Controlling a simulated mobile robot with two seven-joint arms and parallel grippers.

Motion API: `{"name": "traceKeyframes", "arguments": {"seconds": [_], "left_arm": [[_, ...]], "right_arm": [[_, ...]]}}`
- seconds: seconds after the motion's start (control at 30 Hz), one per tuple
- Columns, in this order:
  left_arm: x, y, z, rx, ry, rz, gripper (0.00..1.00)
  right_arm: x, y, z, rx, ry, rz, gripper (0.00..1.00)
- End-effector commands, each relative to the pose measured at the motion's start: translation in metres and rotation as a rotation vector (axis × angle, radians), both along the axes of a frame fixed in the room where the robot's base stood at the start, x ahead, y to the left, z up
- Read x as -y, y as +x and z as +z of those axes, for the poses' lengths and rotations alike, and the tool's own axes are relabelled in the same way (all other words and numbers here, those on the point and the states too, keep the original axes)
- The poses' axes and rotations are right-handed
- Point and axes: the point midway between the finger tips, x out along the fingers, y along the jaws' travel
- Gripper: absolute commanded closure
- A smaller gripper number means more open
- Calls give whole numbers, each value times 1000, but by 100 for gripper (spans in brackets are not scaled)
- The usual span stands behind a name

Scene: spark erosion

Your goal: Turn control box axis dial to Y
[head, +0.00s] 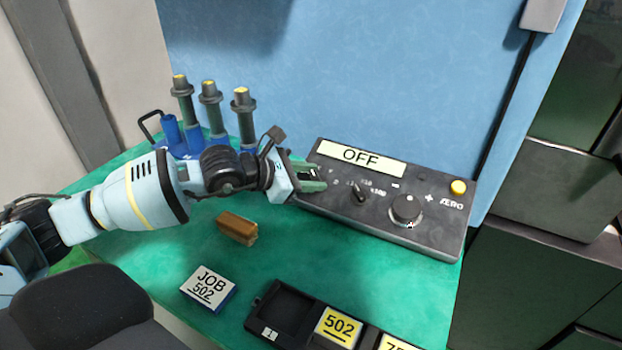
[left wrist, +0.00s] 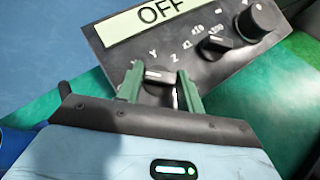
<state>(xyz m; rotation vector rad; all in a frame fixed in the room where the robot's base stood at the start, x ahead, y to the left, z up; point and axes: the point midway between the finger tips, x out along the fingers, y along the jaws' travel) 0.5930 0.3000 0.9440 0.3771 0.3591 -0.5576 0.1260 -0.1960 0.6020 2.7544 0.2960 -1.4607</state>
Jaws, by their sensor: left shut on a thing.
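The dark control box (head: 435,232) stands on the right of the green table, its display (head: 361,156) reading OFF. My left gripper (head: 318,178) reaches over the box's left end. In the left wrist view its green fingers (left wrist: 160,84) stand on both sides of the axis dial (left wrist: 158,74) and are shut on it. The letters Y and Z show just above the dial, which has a pale mark on its top. I cannot tell exactly which letter the mark points at. In the head view the fingers mostly hide this dial. My right gripper is not in view.
The box also carries a multiplier knob (head: 357,194), a large round knob (head: 406,210) and a yellow ZERO button (head: 458,187). Several tool holders stand in a blue rack (head: 187,148) behind my arm. A brown block (head: 237,228), a JOB 502 block (head: 208,286) and a black tray (head: 262,317) lie in front.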

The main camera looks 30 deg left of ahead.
Motion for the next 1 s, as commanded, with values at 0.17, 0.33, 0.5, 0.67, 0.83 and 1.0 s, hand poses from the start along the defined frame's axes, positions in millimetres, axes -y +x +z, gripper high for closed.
{"name": "traceKeyframes", "arguments": {"seconds": [0.17,0.33,0.5,0.67,0.83,1.0], "left_arm": [[-2,2,-2,-3,40,-97,86],[-3,3,-2,-6,79,-193,86],[-3,4,-2,-8,119,-295,86],[-3,5,-1,-10,164,-411,88],[-3,7,0,-12,224,-560,88],[-4,8,2,-15,284,-709,88]], "right_arm": [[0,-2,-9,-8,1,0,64],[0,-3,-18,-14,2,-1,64],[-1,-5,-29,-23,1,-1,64],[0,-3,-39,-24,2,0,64],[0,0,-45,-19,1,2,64],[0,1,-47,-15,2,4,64]]}}
